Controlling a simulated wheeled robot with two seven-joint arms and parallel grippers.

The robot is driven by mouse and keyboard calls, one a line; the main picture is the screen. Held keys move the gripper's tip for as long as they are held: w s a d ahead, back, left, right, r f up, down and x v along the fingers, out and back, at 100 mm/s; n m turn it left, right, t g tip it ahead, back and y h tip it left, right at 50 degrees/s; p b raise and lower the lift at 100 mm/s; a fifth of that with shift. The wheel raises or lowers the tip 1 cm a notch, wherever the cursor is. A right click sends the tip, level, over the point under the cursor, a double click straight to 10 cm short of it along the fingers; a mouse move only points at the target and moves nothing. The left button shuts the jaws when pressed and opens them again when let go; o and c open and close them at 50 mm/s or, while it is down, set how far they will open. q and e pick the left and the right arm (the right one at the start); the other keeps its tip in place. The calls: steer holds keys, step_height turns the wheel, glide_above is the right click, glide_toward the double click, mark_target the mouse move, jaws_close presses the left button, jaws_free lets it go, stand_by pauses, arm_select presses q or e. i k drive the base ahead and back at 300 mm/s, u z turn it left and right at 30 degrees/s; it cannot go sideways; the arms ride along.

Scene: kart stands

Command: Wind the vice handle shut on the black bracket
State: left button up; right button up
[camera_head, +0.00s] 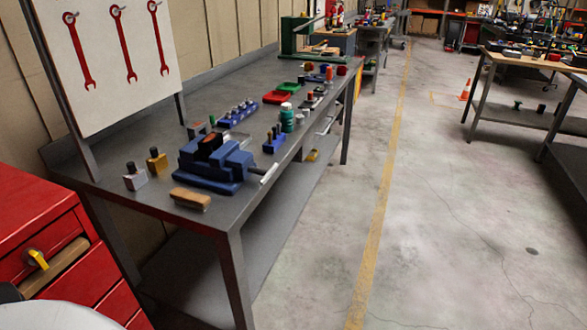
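A blue vice (212,182) stands on the grey workbench near its front end. A black piece (211,143), which looks like the bracket, sits at the vice's top, by the jaws. A small brownish patch shows beside it. I cannot tell whether the jaws touch it. A pale bar (268,173), which looks like the vice handle, sticks out at the vice's right, by the bench's aisle-side edge. Neither of my grippers shows in the head view, so I cannot see either one near the vice.
A wooden-backed brush (190,198) lies in front of the vice. A red drawer cabinet (40,215) stands left; the aisle floor is clear.

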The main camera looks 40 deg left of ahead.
mark_target(266, 174)
steer(key=i, duration=3.95)
steer(key=u, duration=3.7)
